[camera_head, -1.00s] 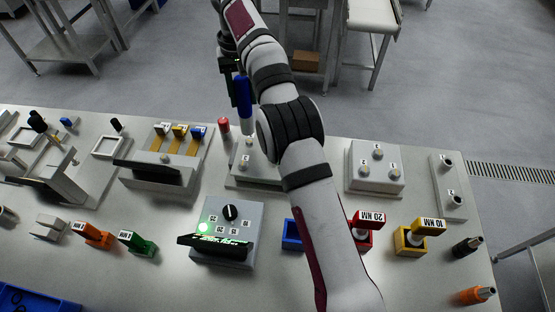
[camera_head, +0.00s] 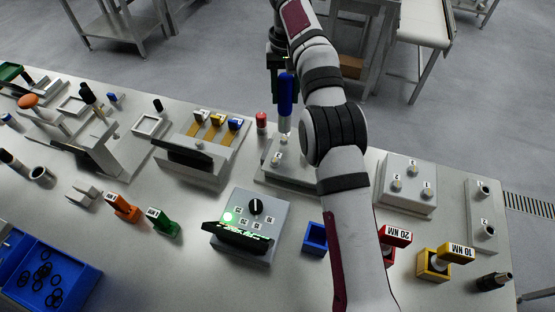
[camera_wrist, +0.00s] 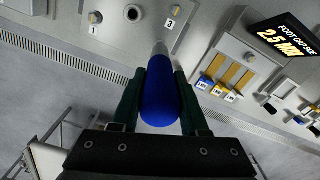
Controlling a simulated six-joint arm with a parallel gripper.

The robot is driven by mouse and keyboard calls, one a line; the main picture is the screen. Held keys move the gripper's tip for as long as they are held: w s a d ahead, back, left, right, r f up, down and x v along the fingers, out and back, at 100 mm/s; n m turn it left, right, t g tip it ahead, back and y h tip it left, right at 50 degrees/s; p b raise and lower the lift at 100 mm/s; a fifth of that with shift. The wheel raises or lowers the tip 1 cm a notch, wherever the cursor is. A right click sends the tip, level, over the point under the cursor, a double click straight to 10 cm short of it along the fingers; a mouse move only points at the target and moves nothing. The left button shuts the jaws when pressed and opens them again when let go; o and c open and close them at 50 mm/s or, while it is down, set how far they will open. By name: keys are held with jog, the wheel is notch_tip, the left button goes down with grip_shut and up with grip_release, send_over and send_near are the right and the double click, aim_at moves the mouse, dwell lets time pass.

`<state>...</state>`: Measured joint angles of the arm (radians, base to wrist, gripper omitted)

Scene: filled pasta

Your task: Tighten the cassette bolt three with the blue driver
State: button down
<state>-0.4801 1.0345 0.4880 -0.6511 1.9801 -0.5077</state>
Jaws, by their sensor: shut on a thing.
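My gripper (camera_head: 281,62) is shut on the blue driver (camera_head: 286,95), which hangs upright, handle up. Its pale shaft points down at the grey cassette block (camera_head: 268,175), which my arm partly hides. In the wrist view the blue handle (camera_wrist: 158,95) sits between the dark green fingers. The shaft tip is close to the label 3 (camera_wrist: 171,17) on the block.
A red-capped cylinder (camera_head: 261,122) stands close left of the driver. A lit dial box (camera_head: 252,215) and an empty blue holder (camera_head: 315,237) are in front. Another bolt block (camera_head: 405,187) lies right of my arm.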

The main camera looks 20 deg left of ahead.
dwell(0.5)
jog(key=s+r, duration=0.2)
jog(key=s, duration=0.6)
jog(key=shift+r, duration=0.3)
jog(key=shift+f, duration=3.8)
